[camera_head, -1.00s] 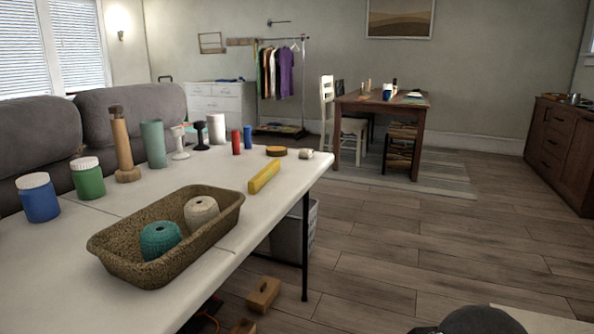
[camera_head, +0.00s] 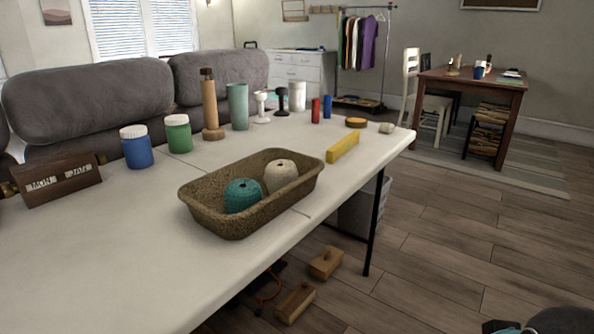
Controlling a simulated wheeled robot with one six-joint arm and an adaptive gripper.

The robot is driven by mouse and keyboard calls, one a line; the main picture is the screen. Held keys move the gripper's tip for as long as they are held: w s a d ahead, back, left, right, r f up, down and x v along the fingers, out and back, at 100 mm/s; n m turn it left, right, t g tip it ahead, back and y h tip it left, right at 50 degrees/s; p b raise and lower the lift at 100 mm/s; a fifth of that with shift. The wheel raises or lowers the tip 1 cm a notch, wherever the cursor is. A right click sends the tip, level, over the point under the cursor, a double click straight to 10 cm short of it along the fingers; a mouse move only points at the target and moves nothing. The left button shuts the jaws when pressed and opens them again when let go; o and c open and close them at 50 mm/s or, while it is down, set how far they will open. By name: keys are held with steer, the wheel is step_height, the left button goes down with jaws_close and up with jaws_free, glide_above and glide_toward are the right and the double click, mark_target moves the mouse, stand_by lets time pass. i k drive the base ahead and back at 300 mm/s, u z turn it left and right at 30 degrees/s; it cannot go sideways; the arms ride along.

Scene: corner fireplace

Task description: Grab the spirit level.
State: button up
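The spirit level looks to be the yellow bar (camera_head: 342,148) lying on the white table (camera_head: 110,250), near its right front edge. It lies to the right of a speckled brown tray (camera_head: 240,222) and in front of the yellow-orange round tin. Nothing covers it. A dark rounded part of my own body shows at the bottom right corner, well apart from the bar. My gripper's fingers are not in view.
The tray holds a teal yarn ball (camera_head: 243,195) and a cream one (camera_head: 281,176). Jars, bottles and cylinders stand along the table's back, before a grey sofa (camera_head: 90,95). Wooden blocks (camera_head: 326,262) lie on the floor below. Floor at right is clear.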

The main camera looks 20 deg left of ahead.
mark_target(334, 153)
steer(key=z, duration=1.35)
steer(key=i, duration=0.95)
steer(key=u, duration=3.45)
